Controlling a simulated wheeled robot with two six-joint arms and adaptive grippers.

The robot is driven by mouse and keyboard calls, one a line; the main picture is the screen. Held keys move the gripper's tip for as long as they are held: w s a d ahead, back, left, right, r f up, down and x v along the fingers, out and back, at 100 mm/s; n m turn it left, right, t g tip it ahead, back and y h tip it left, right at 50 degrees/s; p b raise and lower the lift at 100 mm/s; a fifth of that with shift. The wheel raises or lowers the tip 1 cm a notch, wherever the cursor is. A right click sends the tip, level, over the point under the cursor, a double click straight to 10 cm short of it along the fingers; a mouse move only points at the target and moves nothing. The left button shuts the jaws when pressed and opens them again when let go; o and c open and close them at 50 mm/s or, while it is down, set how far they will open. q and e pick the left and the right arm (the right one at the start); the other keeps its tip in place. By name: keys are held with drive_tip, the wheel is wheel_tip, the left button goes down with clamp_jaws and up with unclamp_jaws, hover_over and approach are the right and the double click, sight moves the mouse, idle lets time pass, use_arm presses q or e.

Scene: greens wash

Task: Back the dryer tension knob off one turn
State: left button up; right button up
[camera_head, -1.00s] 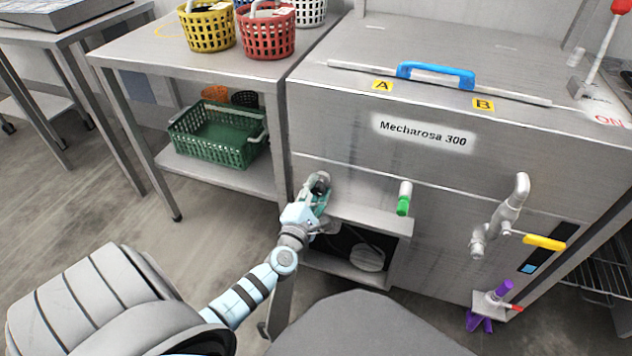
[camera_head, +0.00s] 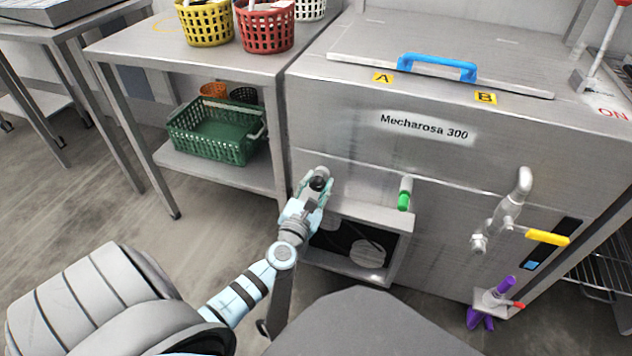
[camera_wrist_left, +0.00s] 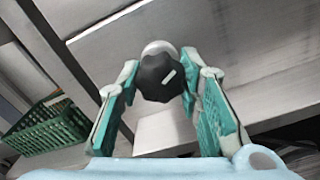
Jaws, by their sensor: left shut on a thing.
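The tension knob (camera_wrist_left: 160,76) is black and lobed with a white mark, on a pale round mount, seen in the left wrist view. It sits between the two teal fingers of my left gripper (camera_wrist_left: 160,88), which is shut on it. In the head view the dark knob (camera_head: 319,182) shows at the tip of my left gripper (camera_head: 312,188), in front of the left end of the steel Mecharosa 300 machine (camera_head: 345,150). My right gripper is not in view.
An open compartment (camera_head: 398,250) with a pale round part lies below the knob. A green-tipped lever (camera_head: 404,196) and a pipe with a yellow handle (camera_head: 546,237) stick out to the right. A table with baskets (camera_head: 130,45) stands left; a green crate (camera_head: 215,135) is on its shelf.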

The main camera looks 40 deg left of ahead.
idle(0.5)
use_arm(q)
drive_tip(key=o, duration=1.2)
drive_tip(key=shift+c, duration=0.2)
drive_tip(key=v, duration=1.2)
